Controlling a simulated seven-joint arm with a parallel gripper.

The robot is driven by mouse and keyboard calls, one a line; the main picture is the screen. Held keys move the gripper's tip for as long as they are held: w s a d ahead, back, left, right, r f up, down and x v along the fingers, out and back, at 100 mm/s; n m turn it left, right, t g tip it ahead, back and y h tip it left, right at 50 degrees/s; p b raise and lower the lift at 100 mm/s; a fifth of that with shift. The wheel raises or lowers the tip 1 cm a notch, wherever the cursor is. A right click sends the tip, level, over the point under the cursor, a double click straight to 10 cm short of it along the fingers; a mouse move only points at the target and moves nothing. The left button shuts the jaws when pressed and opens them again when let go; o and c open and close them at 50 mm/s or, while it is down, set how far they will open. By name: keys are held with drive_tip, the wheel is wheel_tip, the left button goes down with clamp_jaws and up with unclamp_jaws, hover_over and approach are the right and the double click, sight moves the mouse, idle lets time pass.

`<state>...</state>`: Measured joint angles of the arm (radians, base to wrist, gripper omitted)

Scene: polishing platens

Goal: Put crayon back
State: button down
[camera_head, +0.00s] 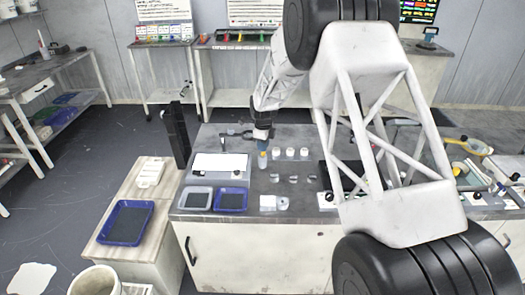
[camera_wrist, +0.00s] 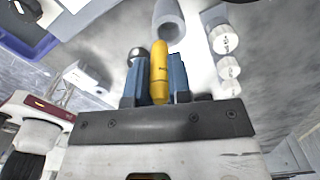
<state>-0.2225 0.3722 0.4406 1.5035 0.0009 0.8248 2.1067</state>
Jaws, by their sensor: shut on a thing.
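The yellow crayon (camera_wrist: 160,75) is between the two blue fingers of my gripper (camera_wrist: 155,82) in the wrist view. My gripper is shut on it. The crayon also shows as a small yellow spot (camera_head: 263,160) in the head view, below my gripper (camera_head: 263,146), over the worktop. A grey round holder or cup (camera_wrist: 169,18) is by the crayon's far end in the wrist view. I cannot tell whether the crayon is inside it, touching it or only in front of it.
Several white-topped cylinders, one of them here (camera_head: 290,153), stand right of my gripper. A white board (camera_head: 220,165), a grey tray (camera_head: 195,203) and a blue tray (camera_head: 231,209) lie on the worktop (camera_head: 310,220). My arm hides much of the right side.

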drive_tip(key=shift+w, duration=0.25)
drive_tip(key=shift+a, duration=0.1)
drive_tip(key=shift+w+a+f, duration=0.1)
drive_tip(key=shift+w, duration=0.35)
drive_tip(key=shift+f, duration=1.75)
drive_tip(key=shift+f, duration=0.1)
drive_tip(key=c, duration=1.1)
unclamp_jaws()
drive_tip(key=shift+o, duration=0.2)
wheel_tip(320, 180, up, 12)
